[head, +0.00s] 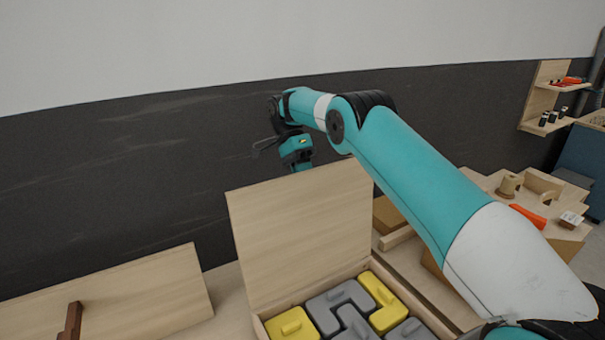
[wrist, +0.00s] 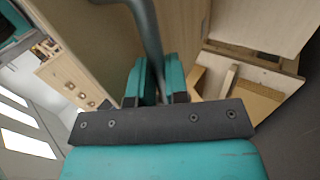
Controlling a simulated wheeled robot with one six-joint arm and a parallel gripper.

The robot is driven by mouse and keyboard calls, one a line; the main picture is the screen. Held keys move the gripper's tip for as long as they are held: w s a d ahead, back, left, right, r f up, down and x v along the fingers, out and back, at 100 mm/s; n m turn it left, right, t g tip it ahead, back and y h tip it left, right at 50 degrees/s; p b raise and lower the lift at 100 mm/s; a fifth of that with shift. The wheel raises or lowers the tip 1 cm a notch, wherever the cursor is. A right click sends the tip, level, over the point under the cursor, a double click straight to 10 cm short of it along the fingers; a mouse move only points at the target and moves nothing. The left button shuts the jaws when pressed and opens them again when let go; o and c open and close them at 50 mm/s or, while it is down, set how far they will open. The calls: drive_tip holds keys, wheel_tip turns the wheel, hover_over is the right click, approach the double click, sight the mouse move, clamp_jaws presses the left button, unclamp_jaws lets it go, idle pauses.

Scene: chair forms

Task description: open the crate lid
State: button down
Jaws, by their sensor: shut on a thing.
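The crate lid (head: 300,235) is a pale wooden panel standing steeply up from the crate's back edge in the head view. The crate (head: 372,264) below it is open and holds yellow blocks (head: 292,325) and grey blocks (head: 335,298). My gripper (wrist: 157,82) is shut on a dark grey bar-like handle (wrist: 147,30) in the wrist view, with pale wood, seemingly the lid, behind it. In the head view my wrist is at the lid's top edge; the fingertips and handle are hidden behind the panel there.
A wooden panel with a dark brown wooden piece (head: 72,322) stands at the lower left. A worktop with a spool (head: 509,186) and an orange tool (head: 528,216) is at the right, below a wall shelf (head: 548,125). A dark wall panel is close behind the lid.

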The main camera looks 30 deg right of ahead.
drive_tip(key=shift+d, duration=0.2)
drive_tip(key=c, duration=1.1)
unclamp_jaws()
drive_tip(key=shift+d, duration=0.2)
drive_tip(key=shift+a, duration=0.25)
